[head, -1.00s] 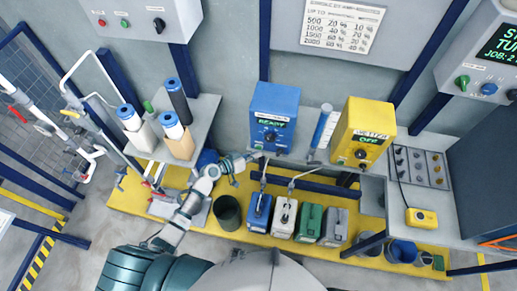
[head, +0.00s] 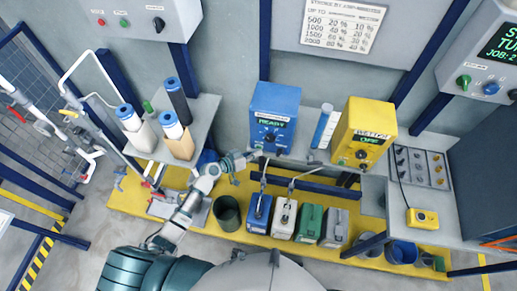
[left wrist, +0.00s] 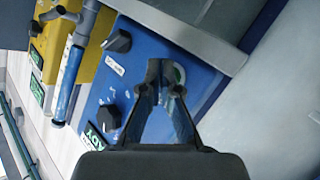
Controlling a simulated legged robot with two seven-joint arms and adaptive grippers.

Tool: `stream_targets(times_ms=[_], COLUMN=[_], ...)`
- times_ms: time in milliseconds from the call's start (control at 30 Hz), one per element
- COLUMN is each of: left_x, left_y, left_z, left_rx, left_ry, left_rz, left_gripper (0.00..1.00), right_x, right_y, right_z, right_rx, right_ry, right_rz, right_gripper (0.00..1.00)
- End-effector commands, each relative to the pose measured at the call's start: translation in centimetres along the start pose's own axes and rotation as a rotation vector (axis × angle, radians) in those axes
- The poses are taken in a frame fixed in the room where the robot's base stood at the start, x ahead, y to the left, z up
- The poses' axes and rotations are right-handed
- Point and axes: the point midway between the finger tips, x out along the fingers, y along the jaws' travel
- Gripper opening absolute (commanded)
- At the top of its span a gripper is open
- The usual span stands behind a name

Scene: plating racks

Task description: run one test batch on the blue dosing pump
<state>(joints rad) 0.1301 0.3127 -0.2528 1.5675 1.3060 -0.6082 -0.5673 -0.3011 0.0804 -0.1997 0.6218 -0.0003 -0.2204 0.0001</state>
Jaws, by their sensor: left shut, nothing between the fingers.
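The blue dosing pump (head: 276,105) stands on the bench in the head view, its green display reading READY. My left gripper (head: 256,154) is at the lower left of the pump's front. In the left wrist view the blue panel (left wrist: 135,62) fills the middle, with two black knobs (left wrist: 108,118) and part of the green display (left wrist: 95,138). My right gripper is out of view.
Several canisters (head: 310,221) and a dark bin (head: 227,213) stand below on the yellow platform. Filter bottles (head: 176,130) are on the left shelf.

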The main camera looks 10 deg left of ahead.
Motion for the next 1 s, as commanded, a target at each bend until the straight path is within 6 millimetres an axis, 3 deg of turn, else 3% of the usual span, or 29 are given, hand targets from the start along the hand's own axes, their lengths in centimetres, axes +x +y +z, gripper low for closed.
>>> stream_targets(times_ms=[567,1000], left_x=[0.2,-1.1], left_y=[-0.2,0.8], left_z=[-0.2,0.8], left_rx=[0.000,0.000], left_ry=[0.001,0.000], left_rz=[0.000,0.000], left_gripper=[0.00,0.00], right_x=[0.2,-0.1], right_y=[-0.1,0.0], right_z=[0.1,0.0], right_rx=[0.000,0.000], right_ry=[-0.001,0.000], right_rz=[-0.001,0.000], right_gripper=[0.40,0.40])
